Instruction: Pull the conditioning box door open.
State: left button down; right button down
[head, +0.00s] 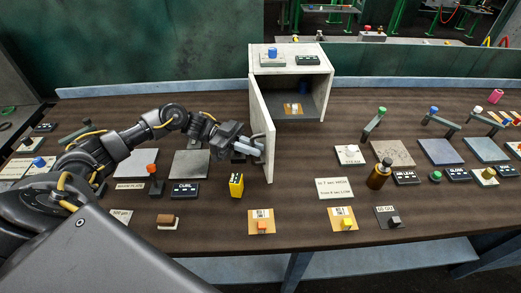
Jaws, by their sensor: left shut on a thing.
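The conditioning box (325,88) is a pale open-fronted cabinet at the back middle of the table. Its door (258,112) is swung open toward me, hinged on the box's left side, so the grey interior shows. A small orange-and-white item (292,109) lies on the box floor. My left gripper (243,147) is at the outer face of the door, near its free edge, and is shut on the door handle, which the fingers mostly hide. My right gripper is not in view.
A brown bottle (379,174) stands to the right. Grey plates (189,164) and labelled cards lie around the table. The tabletop directly before the box opening is clear.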

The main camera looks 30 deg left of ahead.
pick_arm(q)
jog(key=shift+s+a+b, duration=0.15)
jog(key=shift+s+a, duration=0.15)
jog(key=shift+a, duration=0.3)
jog(key=shift+s+a+b, duration=0.15)
jog(key=shift+s+a, duration=0.1)
jog(key=shift+a, duration=0.3)
jog(key=c, duration=1.9)
grip_release()
